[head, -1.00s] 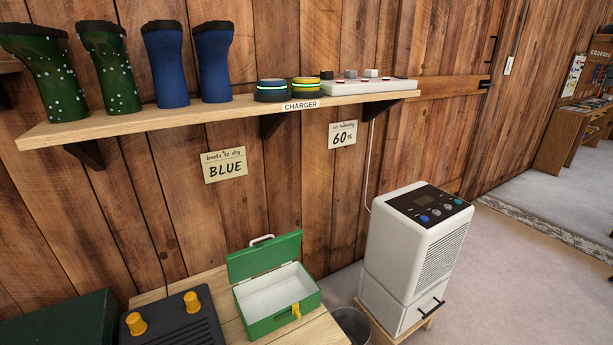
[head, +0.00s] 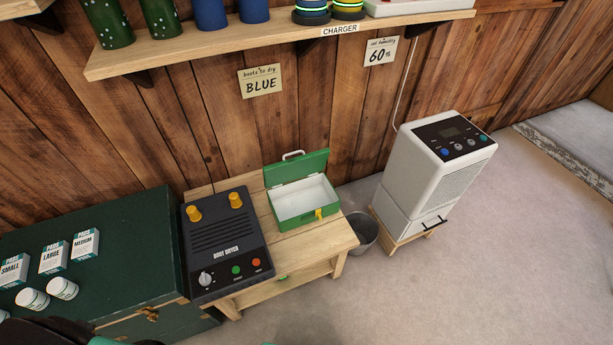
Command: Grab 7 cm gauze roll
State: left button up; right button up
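Two short white rolls with printed labels lie on the green trunk (head: 120,250) at the lower left of the head view: one roll (head: 32,299) at left and one roll (head: 62,288) just right of it. Part of another white item (head: 3,315) shows at the left edge. The labels are too small to read, so I cannot tell which roll is 7 cm. A dark shape with a teal part at the bottom left edge may be part of my arm. Neither gripper's fingers are in view.
Boxes marked SMALL (head: 11,270), LARGE (head: 53,258) and MEDIUM (head: 85,244) stand behind the rolls. A boot dryer (head: 225,245) and an open, empty green first-aid box (head: 303,200) sit on a wooden bench (head: 290,247). A bin (head: 361,232) and dehumidifier (head: 436,170) stand right. Floor in front is clear.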

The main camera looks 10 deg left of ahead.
aim_at(59, 286)
jog(key=k+j+u, duration=0.35)
jog(key=k+j, duration=0.3)
jog(key=k+j+u, duration=0.2)
jog(key=k+j, duration=0.2)
jog(key=k+j+u, duration=0.15)
jog(key=k+j, duration=0.25)
jog(key=k+j+u, duration=0.2)
jog(key=j, duration=0.35)
jog(key=k+j+u, duration=0.2)
jog(key=k+j, duration=0.15)
jog(key=j, duration=0.15)
